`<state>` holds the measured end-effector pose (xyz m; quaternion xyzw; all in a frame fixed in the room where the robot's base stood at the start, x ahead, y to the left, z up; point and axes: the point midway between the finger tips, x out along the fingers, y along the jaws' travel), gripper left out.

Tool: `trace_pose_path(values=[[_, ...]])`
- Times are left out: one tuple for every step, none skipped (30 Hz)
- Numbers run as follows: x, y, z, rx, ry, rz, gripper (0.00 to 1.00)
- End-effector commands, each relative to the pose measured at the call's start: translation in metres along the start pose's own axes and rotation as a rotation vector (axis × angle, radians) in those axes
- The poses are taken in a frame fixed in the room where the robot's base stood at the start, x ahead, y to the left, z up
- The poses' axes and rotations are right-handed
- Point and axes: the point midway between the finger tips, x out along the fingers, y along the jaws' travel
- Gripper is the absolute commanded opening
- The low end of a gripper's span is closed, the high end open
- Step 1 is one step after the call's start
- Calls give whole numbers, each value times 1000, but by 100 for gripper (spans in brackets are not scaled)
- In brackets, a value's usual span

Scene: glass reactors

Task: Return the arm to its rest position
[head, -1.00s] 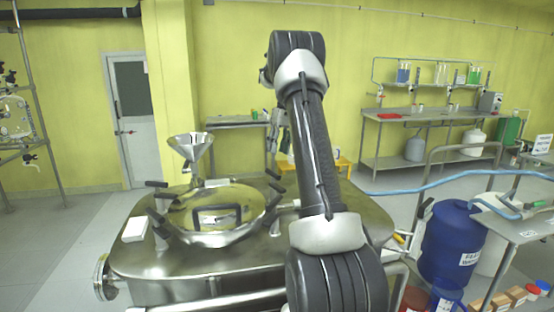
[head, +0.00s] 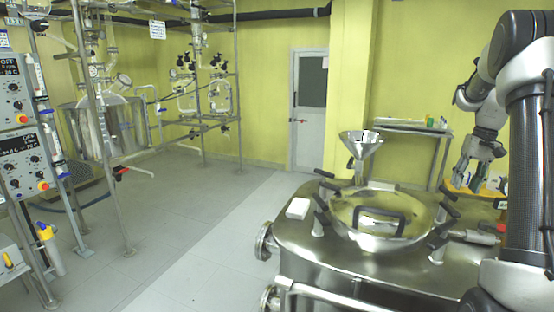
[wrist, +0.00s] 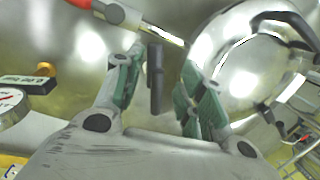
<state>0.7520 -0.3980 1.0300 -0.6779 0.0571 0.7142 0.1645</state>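My arm stands raised at the right of the head view. My gripper (head: 474,182) hangs from it, fingers pointing down, above the far right side of the steel vessel (head: 340,268). In the wrist view my gripper (wrist: 160,88) has its two green-padded fingers spread apart, with nothing held. A black clamp handle (wrist: 155,78) shows in the gap between them, seemingly beyond the fingertips. The round polished lid (head: 345,225) of the vessel lies left of the gripper in the head view.
Several black clamp handles stick up around the lid. A side table (head: 410,128) stands behind. Control boxes (head: 22,160) and glass reactors stand left; the floor between is clear.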

Motion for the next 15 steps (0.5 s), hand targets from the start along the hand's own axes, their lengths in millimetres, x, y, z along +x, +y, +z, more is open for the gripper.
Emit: trace_pose_path(values=[[-6,-11,19,9,3,13,40],[-8,-17,30,15,6,20,40],[-11,-24,44,23,11,30,40],[-13,-31,56,24,15,38,40],[-16,-37,68,26,21,46,40],[-20,-46,85,25,29,56,40],[-23,-54,98,24,38,63,40],[-26,-61,112,20,48,70,40],[-29,-71,132,13,62,80,40],[-31,-78,148,6,72,87,40],[-33,-85,164,-2,85,94,40],[-34,-93,185,-15,102,101,40],[-35,-99,200,-26,115,106,40],[-35,-104,215,-38,131,111,40],[-35,-110,235,-57,149,116,40]])
